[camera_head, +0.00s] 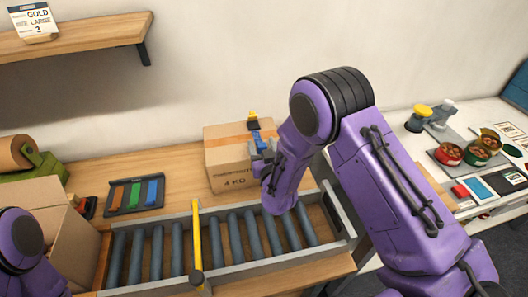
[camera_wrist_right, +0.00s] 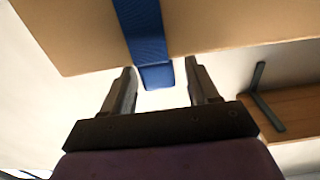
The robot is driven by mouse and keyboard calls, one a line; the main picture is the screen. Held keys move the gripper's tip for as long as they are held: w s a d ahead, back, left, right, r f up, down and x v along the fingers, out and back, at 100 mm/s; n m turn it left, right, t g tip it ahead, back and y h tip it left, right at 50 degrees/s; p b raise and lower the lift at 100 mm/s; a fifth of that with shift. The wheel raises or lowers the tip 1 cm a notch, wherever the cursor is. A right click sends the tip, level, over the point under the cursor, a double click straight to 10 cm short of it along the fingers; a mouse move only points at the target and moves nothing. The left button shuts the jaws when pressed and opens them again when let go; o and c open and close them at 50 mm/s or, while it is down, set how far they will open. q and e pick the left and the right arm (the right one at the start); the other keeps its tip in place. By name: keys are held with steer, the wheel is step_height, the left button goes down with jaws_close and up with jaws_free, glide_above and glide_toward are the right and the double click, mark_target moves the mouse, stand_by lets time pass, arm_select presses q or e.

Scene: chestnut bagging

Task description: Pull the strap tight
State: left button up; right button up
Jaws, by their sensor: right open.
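A cardboard box (camera_head: 228,158) marked 4 KG stands behind the roller conveyor; its face also fills the top of the right wrist view (camera_wrist_right: 220,25). A blue strap (camera_wrist_right: 140,30) runs over it, and its loose end (camera_wrist_right: 157,76) reaches between my right fingertips. In the head view, part of the strap (camera_head: 259,141) shows beside a yellow and black piece (camera_head: 252,121) on the box top. My right gripper (camera_wrist_right: 160,72) is open, with a finger on each side of the strap end; it also shows in the head view (camera_head: 262,163). Only purple links of my left arm show.
A roller conveyor (camera_head: 172,277) with a yellow bar (camera_head: 197,240) across it lies in front. A tray of coloured strips (camera_head: 136,195) and an open carton (camera_head: 58,222) are on the left. A wall shelf (camera_head: 85,38) hangs upper left. Bowls (camera_head: 448,153) stand on the right table.

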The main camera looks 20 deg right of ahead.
steer(key=s+a+b, duration=0.1)
steer(key=s+b, duration=0.1)
steer(key=s, duration=0.7)
steer(key=shift+s+a+b, duration=0.35)
steer(key=shift+b, duration=0.05)
